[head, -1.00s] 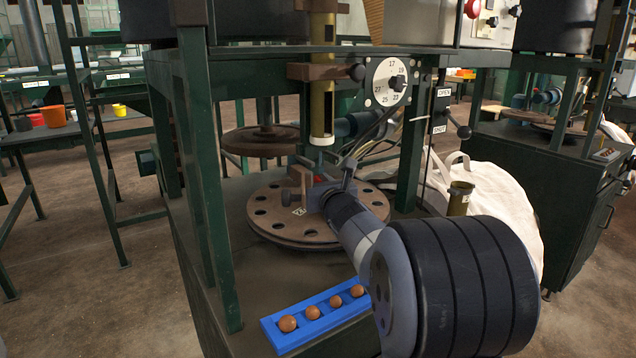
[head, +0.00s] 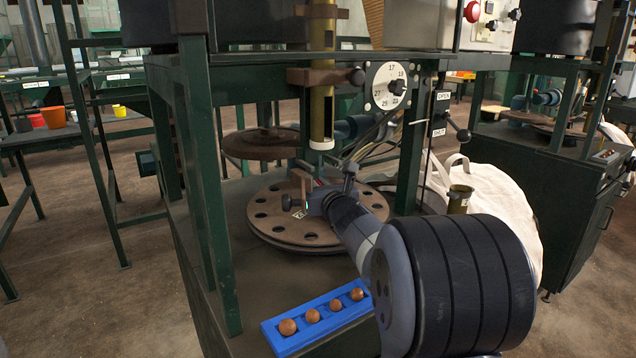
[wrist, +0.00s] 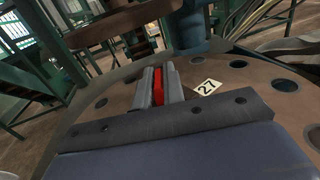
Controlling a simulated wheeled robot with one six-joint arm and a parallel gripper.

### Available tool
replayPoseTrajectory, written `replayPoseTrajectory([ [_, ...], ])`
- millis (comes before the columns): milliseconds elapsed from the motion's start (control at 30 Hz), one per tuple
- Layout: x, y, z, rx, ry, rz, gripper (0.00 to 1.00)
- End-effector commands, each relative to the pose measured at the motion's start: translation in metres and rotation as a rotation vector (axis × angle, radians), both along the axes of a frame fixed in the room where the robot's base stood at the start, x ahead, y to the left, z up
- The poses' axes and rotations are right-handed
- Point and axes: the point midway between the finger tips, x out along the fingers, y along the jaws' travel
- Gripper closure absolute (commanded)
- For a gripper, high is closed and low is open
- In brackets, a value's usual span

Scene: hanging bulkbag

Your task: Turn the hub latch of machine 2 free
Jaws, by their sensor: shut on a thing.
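The brown round plate (head: 272,230) of the machine has a ring of holes and a label reading 27 (wrist: 206,86). My gripper (wrist: 160,82) reaches in over this plate. In the wrist view its two grey fingers are shut on a narrow red piece, which looks like the hub latch (wrist: 158,86). In the head view my gripper (head: 312,190) is low beside the plate's centre, and my wrist hides most of the latch there. How far the latch is turned cannot be told.
A brown bracket with a dark knob (head: 287,202) stands close left of my gripper. A brass tube (head: 321,115) hangs above the plate. A blue tray (head: 322,318) with several brown balls lies in front. Green frame posts (head: 203,190) flank the plate; a white bag (head: 500,200) stands right.

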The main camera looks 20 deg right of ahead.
Motion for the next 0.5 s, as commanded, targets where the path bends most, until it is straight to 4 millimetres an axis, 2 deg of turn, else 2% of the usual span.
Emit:
replayPoseTrajectory([
  [500, 0.0000, -0.0021, 0.0049, 0.002, 0.005, 0.285, 1.00],
])
